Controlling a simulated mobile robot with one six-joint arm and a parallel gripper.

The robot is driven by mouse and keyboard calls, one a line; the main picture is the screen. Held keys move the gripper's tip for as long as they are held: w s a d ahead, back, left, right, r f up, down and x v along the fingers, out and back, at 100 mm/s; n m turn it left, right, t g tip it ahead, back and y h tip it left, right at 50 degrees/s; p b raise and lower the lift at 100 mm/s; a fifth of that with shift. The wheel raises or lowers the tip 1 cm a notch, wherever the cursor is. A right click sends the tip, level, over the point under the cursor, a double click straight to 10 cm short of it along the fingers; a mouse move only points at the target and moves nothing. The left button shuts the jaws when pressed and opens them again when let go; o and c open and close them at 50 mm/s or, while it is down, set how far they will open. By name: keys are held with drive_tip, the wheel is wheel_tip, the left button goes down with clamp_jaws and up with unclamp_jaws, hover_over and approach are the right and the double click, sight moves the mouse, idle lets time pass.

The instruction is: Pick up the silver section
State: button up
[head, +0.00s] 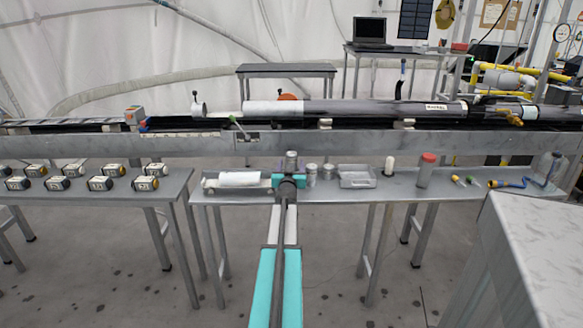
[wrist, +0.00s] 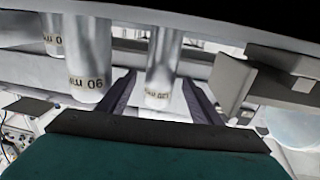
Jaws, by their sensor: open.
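Several silver cylindrical sections show. One silver section (wrist: 163,65) with a printed band is between the two dark fingers of my gripper (wrist: 158,102) in the wrist view. The fingers are open, with gaps on both sides of it. In the head view, a silver section (head: 291,159) stands upright just beyond my gripper (head: 290,180); my arm hides its lower part and the fingertips. Other silver sections stand to its right (head: 312,176). Another labelled section (wrist: 88,58) shows beside the left finger in the wrist view.
A white roll (head: 239,179) in a metal holder lies to the left on the grey bench. A metal tray (head: 357,179), a white bottle and a red-capped jar (head: 426,171) stand to the right. A long rail with a dark tube (head: 380,111) runs behind the bench.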

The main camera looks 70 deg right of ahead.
sight(291, 158)
idle(0.3)
clamp_jaws()
drive_tip(key=shift+r, duration=0.15)
drive_tip(key=shift+r+p, duration=0.85)
drive_tip(key=shift+r, duration=0.55)
drive_tip(key=shift+s+a+r, duration=0.25)
drive_tip(key=shift+a, duration=0.05)
drive_tip(key=s+a+r+b, duration=0.1)
drive_tip(key=s+a+b, duration=0.9)
drive_tip(key=a+b, duration=0.1)
drive_tip(key=shift+a+r+b, duration=0.25)
drive_tip(key=shift+a+b, duration=0.05)
drive_tip(key=shift+r, duration=0.1)
